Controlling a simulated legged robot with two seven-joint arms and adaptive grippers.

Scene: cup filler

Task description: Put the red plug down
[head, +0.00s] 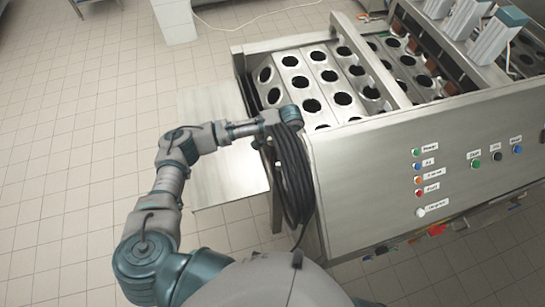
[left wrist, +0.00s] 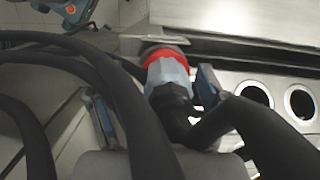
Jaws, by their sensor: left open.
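The red plug (left wrist: 166,72) shows in the left wrist view, with a red ring at its far end, a grey-blue body and a black cable at its near end. My left gripper (left wrist: 154,100) is open, with one finger on each side of the plug. The right finger is close to the plug and there is a gap on the left; I cannot tell whether either touches. In the head view my left arm reaches the machine's left corner, where a coiled black cable (head: 292,180) hangs. The plug and fingertips cannot be made out there. My right gripper is not in view.
The steel cup filler (head: 385,165) has rows of round holes on top and coloured buttons on its front. A flat metal shelf (head: 215,145) sticks out at its left. Coloured items (head: 437,230) sit under its front edge. Open tiled floor lies left. Thick black cables cross the wrist view.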

